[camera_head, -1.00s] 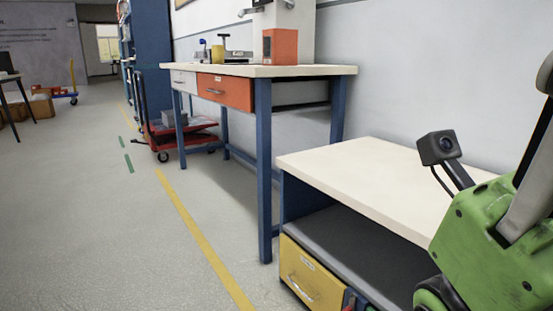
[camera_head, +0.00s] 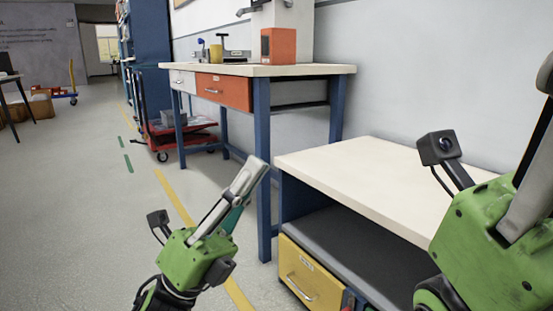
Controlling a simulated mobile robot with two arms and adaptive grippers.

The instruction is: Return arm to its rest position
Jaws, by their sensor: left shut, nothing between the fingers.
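My left gripper (camera_head: 250,170) shows at the lower middle, with a green body, a grey finger part and a small black camera on its left. It is shut and empty. It is raised over the floor, in front of the tall workbench's leg in the picture. My right arm's green wrist part and black camera fill the right edge, in front of the low bench. The fingertips of my right gripper are outside the picture.
A low bench (camera_head: 345,161) with a yellow drawer (camera_head: 311,272) stands at right. A tall workbench (camera_head: 300,71) with an orange drawer (camera_head: 224,90) stands behind it. A red cart (camera_head: 180,135) is farther back. The floor (camera_head: 75,200) at left is clear.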

